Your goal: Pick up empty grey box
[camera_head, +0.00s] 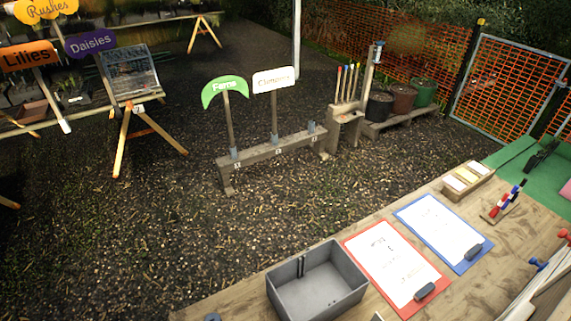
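The grey box (289,286) is an open-topped rectangular tray. It stands upright on the wooden table at the bottom centre, near the table's left edge. Its visible floor is bare and it looks empty. A narrow dark vertical mark shows at its far left wall; I cannot tell what it is. No gripper of mine can be made out in this view, and nothing is seen touching the box.
A red clipboard (398,268) lies close to the box's right side, with a blue clipboard (486,252) beyond. A small wooden tray (455,195) and coloured pegs stand further right. Small grey items show at the bottom edge. A sign stand (270,152) is on the ground behind.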

